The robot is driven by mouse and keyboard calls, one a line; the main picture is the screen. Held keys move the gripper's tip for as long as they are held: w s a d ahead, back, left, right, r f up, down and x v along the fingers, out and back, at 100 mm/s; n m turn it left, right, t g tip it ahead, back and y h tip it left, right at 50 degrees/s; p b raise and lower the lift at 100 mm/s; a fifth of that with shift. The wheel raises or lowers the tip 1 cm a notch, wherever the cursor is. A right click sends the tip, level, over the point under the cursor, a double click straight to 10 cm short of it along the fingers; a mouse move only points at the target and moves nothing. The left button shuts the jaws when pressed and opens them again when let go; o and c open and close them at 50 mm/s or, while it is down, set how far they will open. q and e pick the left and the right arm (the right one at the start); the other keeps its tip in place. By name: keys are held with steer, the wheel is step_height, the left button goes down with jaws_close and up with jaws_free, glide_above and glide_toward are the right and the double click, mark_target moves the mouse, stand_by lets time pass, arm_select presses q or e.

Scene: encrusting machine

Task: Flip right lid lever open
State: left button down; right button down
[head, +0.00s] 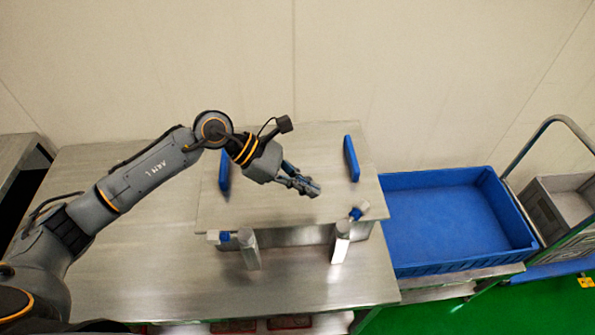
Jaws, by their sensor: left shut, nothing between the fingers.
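A matching lever (223,237) sits at the left front beside another post (249,250). Blue upright bars stand on the lid at right (351,158) and left (224,170). My left gripper (312,189) is shut and empty above the lid, left of and behind the right front lever, apart from it. My right gripper is not in view.
A large blue bin (450,258) stands right of the machine. Beyond it is a cart with a grey crate (535,205) and a curved handle. A wall rises behind the table. The table's front surface (170,290) is clear.

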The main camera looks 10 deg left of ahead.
mark_target(354, 208)
arm_select(q)
steer(key=p+x, duration=0.1)
steer(key=x, duration=0.1)
steer(key=r+p+x, duration=0.1)
steer(key=x, duration=0.1)
steer(key=d+p+x, duration=0.1)
steer(key=x, duration=0.2)
steer(key=shift+d+r, duration=0.1)
steer(key=shift+r, duration=0.05)
steer(key=shift+w+d+f, duration=0.1)
steer(key=shift+d+f, duration=0.15)
steer(key=shift+d, duration=0.2)
